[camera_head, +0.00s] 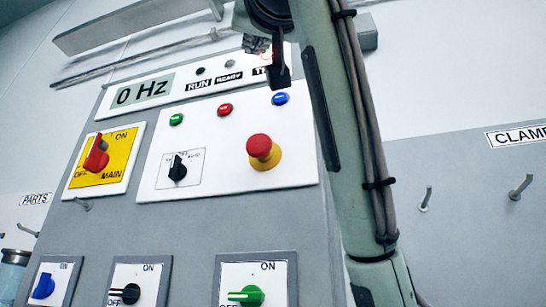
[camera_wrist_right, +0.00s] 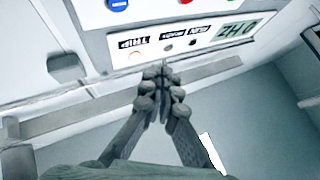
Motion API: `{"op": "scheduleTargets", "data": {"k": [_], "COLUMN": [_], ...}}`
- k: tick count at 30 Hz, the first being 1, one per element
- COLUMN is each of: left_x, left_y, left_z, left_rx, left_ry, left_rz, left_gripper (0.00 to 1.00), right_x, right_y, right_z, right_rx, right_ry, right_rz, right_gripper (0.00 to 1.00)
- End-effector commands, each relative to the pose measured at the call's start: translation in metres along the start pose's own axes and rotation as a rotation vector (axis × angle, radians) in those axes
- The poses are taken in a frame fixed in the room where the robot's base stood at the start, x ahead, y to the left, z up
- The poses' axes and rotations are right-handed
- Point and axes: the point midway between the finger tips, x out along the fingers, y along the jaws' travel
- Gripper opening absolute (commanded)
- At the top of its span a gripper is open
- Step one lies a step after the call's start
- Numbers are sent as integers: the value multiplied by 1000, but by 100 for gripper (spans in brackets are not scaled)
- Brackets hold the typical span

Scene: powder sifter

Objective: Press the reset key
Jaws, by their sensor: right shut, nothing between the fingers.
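A blue button (camera_head: 280,99) sits at the upper right of the white control plate (camera_head: 215,185); no reset label is readable, so I cannot tell for sure that it is the reset key. It is cut off at the top edge of the right wrist view (camera_wrist_right: 117,4). My right gripper (camera_head: 281,78) is shut and empty, pointing down just above the blue button in the head view. Its closed fingers (camera_wrist_right: 162,66) show in the wrist view, below the indicator strip. Whether they touch the panel is unclear. My left gripper is not in view.
Green (camera_head: 176,119) and red (camera_head: 224,109) buttons are left of the blue one. A red emergency stop (camera_head: 263,152) protrudes below. The display (camera_head: 142,92) reads 0 Hz. A red main switch (camera_head: 97,160) and several lower knobs are also on the panel. Pegs stick out from the right wall.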

Motion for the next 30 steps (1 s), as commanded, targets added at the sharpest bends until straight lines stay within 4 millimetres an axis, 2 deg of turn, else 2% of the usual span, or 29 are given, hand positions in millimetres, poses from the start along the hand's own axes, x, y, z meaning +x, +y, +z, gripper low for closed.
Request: {"op": "scheduleTargets", "data": {"k": [11,24,30], "left_x": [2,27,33], "left_y": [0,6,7], "left_z": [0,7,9], "left_rx": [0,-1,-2], "left_ry": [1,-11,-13], "left_rz": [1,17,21], "left_gripper": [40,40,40], "right_x": [7,48,59], "right_y": [8,37,46], "right_z": [4,34,43], "right_rx": [1,1,1], "right_ry": [-4,-4,-3], "right_rz": [5,5,4], "right_gripper": [0,0,0]}}
